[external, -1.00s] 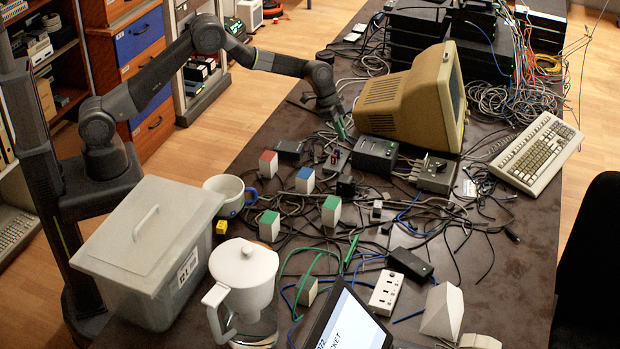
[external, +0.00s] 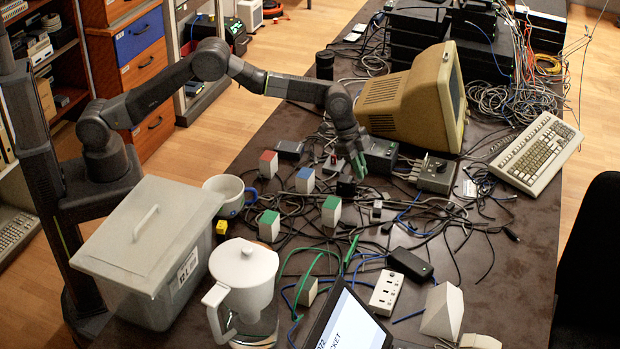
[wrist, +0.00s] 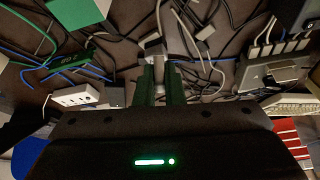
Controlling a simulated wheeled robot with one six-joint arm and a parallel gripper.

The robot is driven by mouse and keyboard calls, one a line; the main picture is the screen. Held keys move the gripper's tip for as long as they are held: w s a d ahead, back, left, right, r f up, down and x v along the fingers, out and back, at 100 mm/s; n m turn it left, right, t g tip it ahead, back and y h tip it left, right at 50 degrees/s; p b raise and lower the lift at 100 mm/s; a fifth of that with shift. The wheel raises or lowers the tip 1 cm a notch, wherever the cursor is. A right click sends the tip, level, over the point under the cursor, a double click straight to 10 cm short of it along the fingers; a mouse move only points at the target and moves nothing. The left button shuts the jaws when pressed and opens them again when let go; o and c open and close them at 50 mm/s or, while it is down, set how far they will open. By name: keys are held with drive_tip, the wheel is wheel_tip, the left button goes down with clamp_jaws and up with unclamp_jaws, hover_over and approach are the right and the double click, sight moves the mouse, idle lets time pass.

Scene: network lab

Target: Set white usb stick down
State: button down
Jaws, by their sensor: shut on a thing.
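My gripper (external: 360,170) is above the middle of the cluttered table in the external view, pointing down, just left of the grey box with a knob (external: 435,174). In the wrist view its two green fingers (wrist: 160,78) are close together, with a narrow pale piece of the white usb stick (wrist: 159,74) between them. The fingers hide most of the stick, and it cannot be made out in the external view. A small grey-white plug (wrist: 153,42) shows just beyond the fingertips; whether it touches the stick I cannot tell.
Many loose cables cover the table below. Green-topped blocks (external: 331,210), a blue-topped block (external: 305,180) and a red-topped block (external: 268,164) stand to the left. A beige monitor (external: 405,100) stands behind. A white power strip (external: 387,292) lies nearer the front.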

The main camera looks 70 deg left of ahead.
drive_tip(key=s+d+m, duration=0.1)
drive_tip(key=s+d, duration=0.8)
drive_tip(key=d, duration=0.3)
drive_tip(key=s+d+m, duration=0.1)
drive_tip(key=s+d, duration=0.8)
drive_tip(key=d, duration=0.4)
drive_tip(key=shift+g, duration=0.4)
drive_tip(key=f, duration=0.6)
drive_tip(key=shift+s+d, duration=0.1)
drive_tip(key=shift+s, duration=0.25)
drive_tip(key=shift+h, duration=0.3)
drive_tip(key=shift+f+p, duration=0.45)
drive_tip(key=shift+f, duration=1.7)
drive_tip(key=shift+f, duration=0.2)
drive_tip(key=c, duration=1.5)
unclamp_jaws()
drive_tip(key=shift+r, duration=0.1)
